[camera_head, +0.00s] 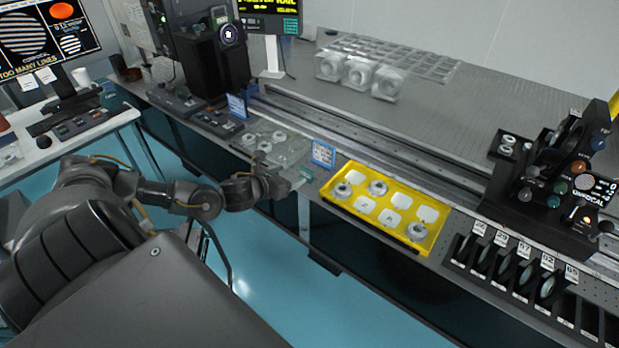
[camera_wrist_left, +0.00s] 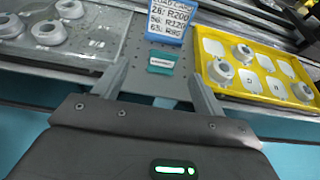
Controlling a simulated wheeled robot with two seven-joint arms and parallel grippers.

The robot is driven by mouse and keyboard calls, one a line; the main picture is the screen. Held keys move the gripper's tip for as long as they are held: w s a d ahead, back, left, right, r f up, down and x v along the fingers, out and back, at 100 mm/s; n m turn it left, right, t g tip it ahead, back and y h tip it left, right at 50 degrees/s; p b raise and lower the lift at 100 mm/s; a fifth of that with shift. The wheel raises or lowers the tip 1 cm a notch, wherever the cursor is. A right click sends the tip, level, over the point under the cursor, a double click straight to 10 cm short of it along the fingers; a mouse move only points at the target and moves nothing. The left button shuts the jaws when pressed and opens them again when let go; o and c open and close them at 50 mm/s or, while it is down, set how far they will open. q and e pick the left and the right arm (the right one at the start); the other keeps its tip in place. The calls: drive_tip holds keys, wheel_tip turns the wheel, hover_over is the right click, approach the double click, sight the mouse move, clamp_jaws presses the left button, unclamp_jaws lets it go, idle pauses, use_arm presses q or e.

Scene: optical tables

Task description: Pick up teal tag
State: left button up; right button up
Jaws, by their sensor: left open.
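The teal tag (camera_wrist_left: 161,63) is a small flat teal piece with a pale label strip. It lies on the grey table surface, just in front of the blue label card (camera_wrist_left: 169,24). In the head view the tag (camera_head: 307,173) shows as a small teal patch by the gripper. My left gripper (camera_head: 297,181) is open at the table's front edge. In the left wrist view its two fingers (camera_wrist_left: 158,75) stand to the left and right of the tag, with nothing between them touching it that I can see. My right gripper is not in view.
A yellow tray (camera_head: 346,206) with ring-shaped parts and white pads stands close to the right of the gripper. A clear tray (camera_head: 290,155) with ring parts is on the left. The blue card (camera_head: 323,153) stands behind. A rail (camera_head: 390,150) runs along the table.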

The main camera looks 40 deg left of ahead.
sight(306, 170)
use_arm(q)
drive_tip(key=p+x, duration=0.1)
drive_tip(key=x, duration=0.4)
drive_tip(key=shift+w+f, duration=0.1)
drive_tip(key=shift+w, duration=0.15)
drive_tip(key=shift+w+d, duration=0.15)
drive_tip(key=shift+w, duration=0.25)
drive_tip(key=x, duration=0.2)
drive_tip(key=p+x, duration=0.1)
drive_tip(key=shift+w+d+f, duration=0.2)
drive_tip(key=shift+w+f, duration=0.05)
drive_tip(key=shift+w, duration=0.05)
drive_tip(key=shift+w+f, duration=0.2)
drive_tip(key=shift+w, duration=0.15)
drive_tip(key=shift+s, duration=0.1)
drive_tip(key=c, duration=1.1)
drive_tip(key=shift+o, duration=0.2)
drive_tip(key=shift+r, duration=0.1)
